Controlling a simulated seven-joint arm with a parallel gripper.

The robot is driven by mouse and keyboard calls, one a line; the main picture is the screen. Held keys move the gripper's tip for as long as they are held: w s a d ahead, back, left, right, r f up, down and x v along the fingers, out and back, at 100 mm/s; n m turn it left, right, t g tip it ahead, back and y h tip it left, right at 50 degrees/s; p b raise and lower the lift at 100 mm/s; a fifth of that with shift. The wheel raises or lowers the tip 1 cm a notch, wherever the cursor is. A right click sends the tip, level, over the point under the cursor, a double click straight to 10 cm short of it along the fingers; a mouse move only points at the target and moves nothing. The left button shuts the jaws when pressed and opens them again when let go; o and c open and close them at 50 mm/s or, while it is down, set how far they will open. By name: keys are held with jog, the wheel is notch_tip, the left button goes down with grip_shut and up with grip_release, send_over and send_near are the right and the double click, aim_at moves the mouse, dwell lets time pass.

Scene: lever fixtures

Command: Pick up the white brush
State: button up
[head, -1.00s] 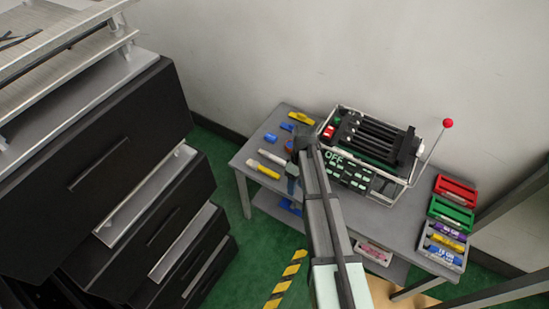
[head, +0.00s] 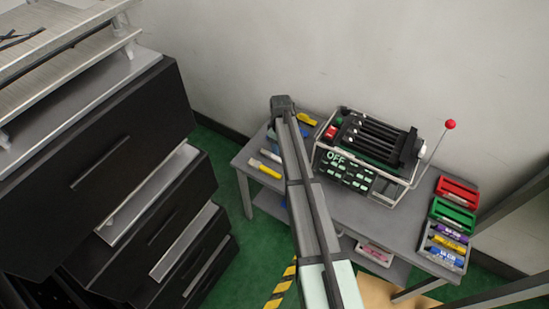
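A slim white piece (head: 271,156), which looks like the white brush, lies on the left part of the grey table (head: 355,209). A yellow-and-white piece (head: 264,169) lies just in front of it. The dark end of my arm (head: 283,104) is over the table's back left edge, beyond the white piece in the picture. My gripper's fingers cannot be made out; the arm covers that area. The white piece looks apart from my arm and rests on the table.
Coloured trays (head: 455,193) line the right end. Dark drawers (head: 100,150) stand left.

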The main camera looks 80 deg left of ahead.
aim_at(278, 158)
jog(key=shift+s+d+f, duration=0.1)
jog(key=shift+s+f, duration=0.05)
jog(key=shift+f, duration=1.65)
jog(key=shift+s+f, duration=0.15)
jog(key=shift+f, duration=1.65)
jog(key=shift+c, duration=0.3)
grip_shut()
